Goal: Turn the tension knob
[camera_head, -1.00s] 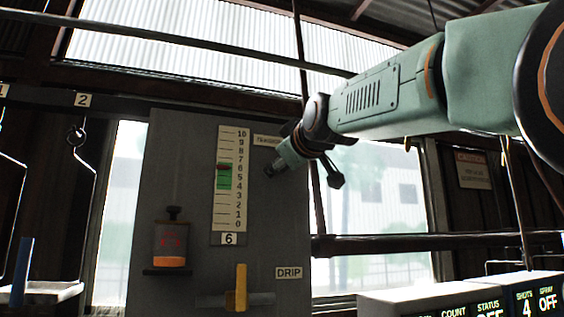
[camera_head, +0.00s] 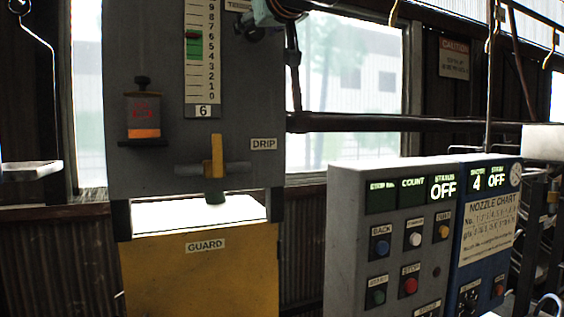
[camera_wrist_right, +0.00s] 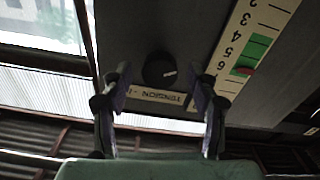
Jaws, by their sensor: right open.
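The tension knob (camera_wrist_right: 160,68) is a dark round knob on the grey panel, beside the TENSION label (camera_wrist_right: 155,95). In the right wrist view my right gripper (camera_wrist_right: 161,80) is open, with one finger on each side of the knob and visible gaps to both. In the head view the same gripper (camera_head: 262,20) shows only partly at the top edge, by the panel's upper right. The tension scale (camera_head: 203,70) is a pale numbered strip with a green band (camera_head: 194,48). A red pointer (camera_head: 192,35) stands at the band's upper end. My left gripper is out of view.
An orange-bottomed container (camera_head: 143,118) sits on a small shelf on the panel, left of the scale. A yellow lever (camera_head: 217,155) is below, above the yellow guard (camera_head: 200,270). A control box (camera_head: 375,220) with buttons stands at the right. A rail (camera_head: 400,122) crosses behind.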

